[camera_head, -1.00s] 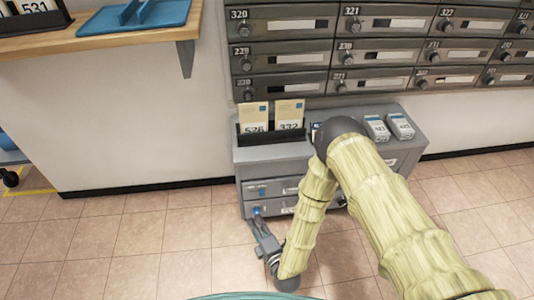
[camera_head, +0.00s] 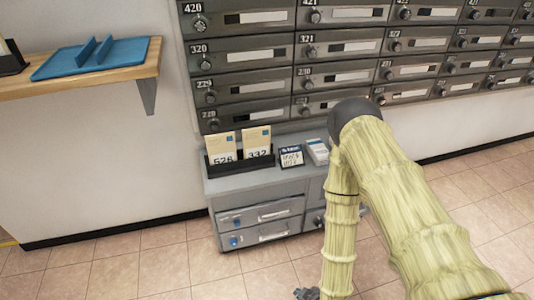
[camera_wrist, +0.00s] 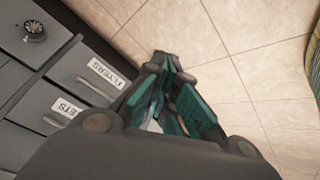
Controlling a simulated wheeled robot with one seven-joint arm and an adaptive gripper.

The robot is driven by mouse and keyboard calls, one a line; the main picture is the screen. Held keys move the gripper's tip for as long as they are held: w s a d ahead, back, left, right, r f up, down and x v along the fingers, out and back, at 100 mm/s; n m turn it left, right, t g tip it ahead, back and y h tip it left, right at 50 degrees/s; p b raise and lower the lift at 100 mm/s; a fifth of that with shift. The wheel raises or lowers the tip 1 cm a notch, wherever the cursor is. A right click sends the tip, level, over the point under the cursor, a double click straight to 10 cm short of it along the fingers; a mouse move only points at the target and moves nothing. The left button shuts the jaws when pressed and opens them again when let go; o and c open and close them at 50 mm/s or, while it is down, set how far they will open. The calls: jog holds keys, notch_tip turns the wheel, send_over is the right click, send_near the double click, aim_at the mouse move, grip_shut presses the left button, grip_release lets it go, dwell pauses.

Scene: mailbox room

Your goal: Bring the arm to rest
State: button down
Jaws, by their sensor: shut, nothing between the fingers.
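My arm, in a pale yellow-green sleeve (camera_head: 395,205), reaches in from the right of the head view, bends at a dark joint and hangs down in front of the grey cabinet (camera_head: 222,187). Only a small dark part near my gripper shows at the bottom edge there. In the wrist view my gripper (camera_wrist: 172,85) has its teal-padded fingers shut and empty over the tiled floor. The cabinet's drawers, with labels reading "FLYERS" (camera_wrist: 104,72) and "ETS" (camera_wrist: 68,109), are left of it, and the fingers look apart from them.
Card holders with numbered cards (camera_head: 240,147) and small boxes (camera_head: 291,156) stand on the cabinet. Rows of mailboxes (camera_head: 338,47) cover the wall above. A wooden shelf (camera_head: 70,85) with a blue tray (camera_head: 95,58) is at the left. The tiled floor (camera_head: 150,265) in front is clear.

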jog(key=s+d+r+m+g+h, duration=0.1)
jog(key=s+d+r+m+g, duration=0.2)
jog(key=s+d+m, duration=0.4)
jog(key=s+d+r+m+g+h, duration=0.2)
jog(key=s+d+r+m+g, duration=0.15)
jog(key=s, duration=0.55)
notch_tip(320, 180, up, 27)
jog(key=p, duration=2.8)
jog(key=shift+w+d, duration=0.2)
jog(key=c, duration=2.2)
grip_release()
jog(key=shift+r+t, duration=0.1)
jog(key=shift+t, duration=0.15)
